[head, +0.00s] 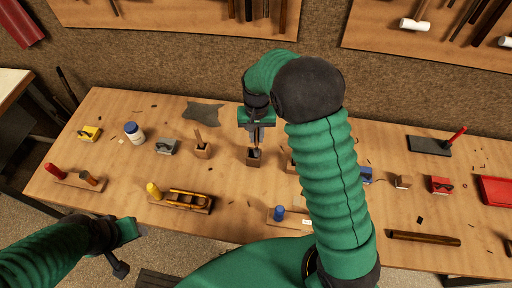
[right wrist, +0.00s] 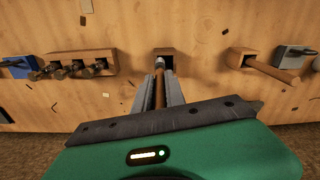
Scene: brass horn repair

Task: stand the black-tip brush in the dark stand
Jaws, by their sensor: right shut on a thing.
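My right gripper (head: 257,132) is shut on a brush, whose brown handle (right wrist: 159,90) shows between the fingers in the right wrist view. The brush points down, with its grey-to-dark far end at the dark stand (right wrist: 165,52), a small dark brown block with an opening. In the head view the stand (head: 254,161) is directly below the gripper. I cannot tell whether the end is inside the opening or just over it. My left gripper (head: 122,250) is at the lower left, off the table's front edge; its fingers are unclear.
A lighter block with a stick (head: 202,148) stands left of the dark stand. A block holding several dark pieces (right wrist: 75,67) and a blue block (right wrist: 18,67) also stand near. A tray with a yellow-handled tool (head: 181,200) lies front left. My right arm hides part of the table.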

